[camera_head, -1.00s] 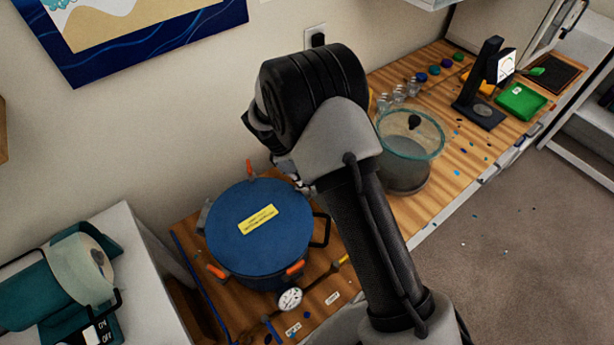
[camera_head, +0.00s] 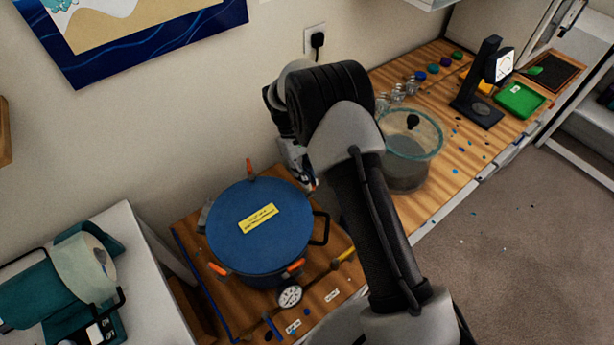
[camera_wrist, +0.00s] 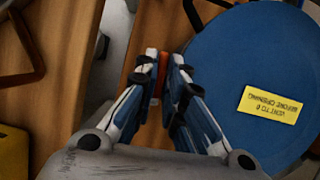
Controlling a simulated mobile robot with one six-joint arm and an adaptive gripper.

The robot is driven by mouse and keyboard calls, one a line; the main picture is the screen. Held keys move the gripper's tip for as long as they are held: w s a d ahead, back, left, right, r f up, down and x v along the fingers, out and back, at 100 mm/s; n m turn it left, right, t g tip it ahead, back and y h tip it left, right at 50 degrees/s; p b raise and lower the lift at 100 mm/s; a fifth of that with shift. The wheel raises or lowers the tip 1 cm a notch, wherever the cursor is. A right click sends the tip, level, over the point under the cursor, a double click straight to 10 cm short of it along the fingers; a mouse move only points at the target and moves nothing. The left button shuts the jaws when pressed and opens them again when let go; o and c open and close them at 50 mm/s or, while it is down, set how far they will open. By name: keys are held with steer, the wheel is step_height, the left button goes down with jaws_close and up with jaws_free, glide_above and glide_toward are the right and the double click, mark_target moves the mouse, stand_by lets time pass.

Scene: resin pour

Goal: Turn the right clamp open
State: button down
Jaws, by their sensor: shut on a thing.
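The blue pressure pot (camera_head: 262,228) stands on the wooden bench with its lid on; a yellow label is on top. It also shows in the wrist view (camera_wrist: 240,60). My gripper (camera_wrist: 164,62) is at the lid's edge, its fingers closed around an orange clamp handle (camera_wrist: 156,80). In the head view my gripper (camera_head: 309,184) is at the pot's back right, where it and my arm hide this right clamp. Other orange clamps show at the back (camera_head: 250,168), front left (camera_head: 218,269) and front right (camera_head: 295,267).
A pressure gauge (camera_head: 290,296) and a yellow-handled valve (camera_head: 343,257) sit in front of the pot. A glass vessel (camera_head: 410,160) stands right of my arm. A wall rises close behind the pot. A teal machine (camera_head: 55,290) stands at left.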

steer(key=shift+m, duration=0.4)
steer(key=c, duration=1.7)
jaws_free()
steer(key=v, duration=1.2)
steer(key=shift+w+d, duration=0.2)
